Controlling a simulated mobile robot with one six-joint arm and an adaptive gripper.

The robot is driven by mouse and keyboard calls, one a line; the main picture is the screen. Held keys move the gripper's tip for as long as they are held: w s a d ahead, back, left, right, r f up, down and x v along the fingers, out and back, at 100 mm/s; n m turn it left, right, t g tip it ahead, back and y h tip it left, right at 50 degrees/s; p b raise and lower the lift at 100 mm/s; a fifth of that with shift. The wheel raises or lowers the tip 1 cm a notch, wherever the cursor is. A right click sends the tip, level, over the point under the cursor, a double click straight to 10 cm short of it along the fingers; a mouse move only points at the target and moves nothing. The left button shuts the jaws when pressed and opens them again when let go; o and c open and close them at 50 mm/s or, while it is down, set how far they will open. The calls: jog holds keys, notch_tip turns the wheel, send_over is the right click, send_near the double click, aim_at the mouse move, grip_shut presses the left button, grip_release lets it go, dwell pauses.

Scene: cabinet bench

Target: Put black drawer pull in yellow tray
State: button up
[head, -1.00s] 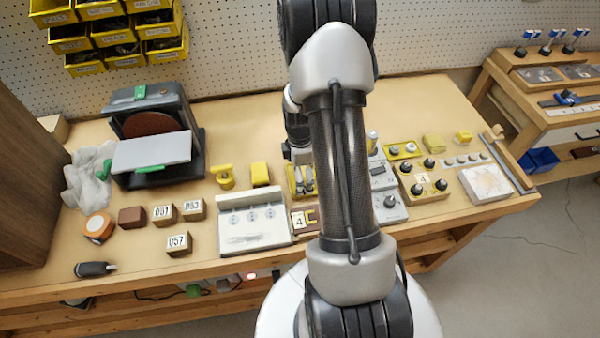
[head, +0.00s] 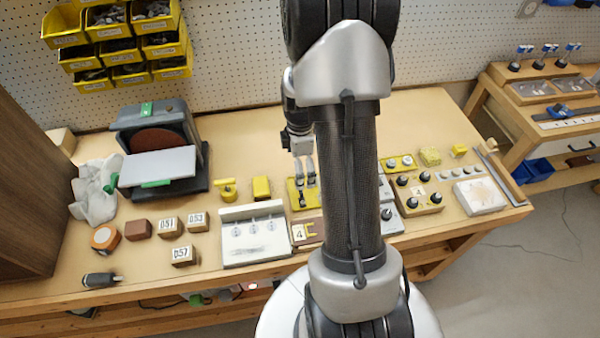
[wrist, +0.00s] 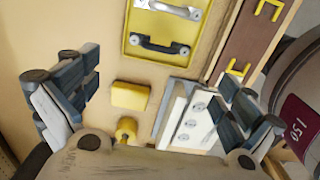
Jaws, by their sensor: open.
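The black drawer pull (wrist: 160,46) lies in the yellow tray (wrist: 163,28), beside a silver pull (wrist: 175,10), in the wrist view. In the head view the tray (head: 292,192) stands near the middle of the bench, with the black pull (head: 302,199) showing just in front of my fingertips. My gripper (head: 304,179) is over the tray from this viewpoint, pointing down. In the wrist view my gripper (wrist: 160,82) has its fingers spread wide with nothing between them, and it is apart from the pull. My arm hides the tray's right surroundings in the head view.
A yellow block (head: 261,188) and a yellow round part (head: 226,190) stand left of the tray. A white fixture (head: 255,240) and a brown board (head: 306,232) are in front. A knob box (head: 418,193) is to the right. The bench behind the tray is clear.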

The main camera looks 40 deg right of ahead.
jog(key=s+a+r+m+t, duration=0.1)
jog(key=a+r+m, duration=0.1)
jog(key=a+r, duration=0.5)
jog(key=a+r+m+t, duration=0.15)
jog(key=a+r, duration=0.25)
jog(key=r, duration=0.6)
jog(key=s+a+r+m+t, duration=0.2)
jog(key=s+a+r+m, duration=0.6)
jog(key=s+a, duration=0.4)
jog(key=shift+s+a+r, duration=0.15)
jog(key=shift+s+a, duration=0.15)
jog(key=shift+s, duration=0.6)
jog(key=shift+c, duration=0.6)
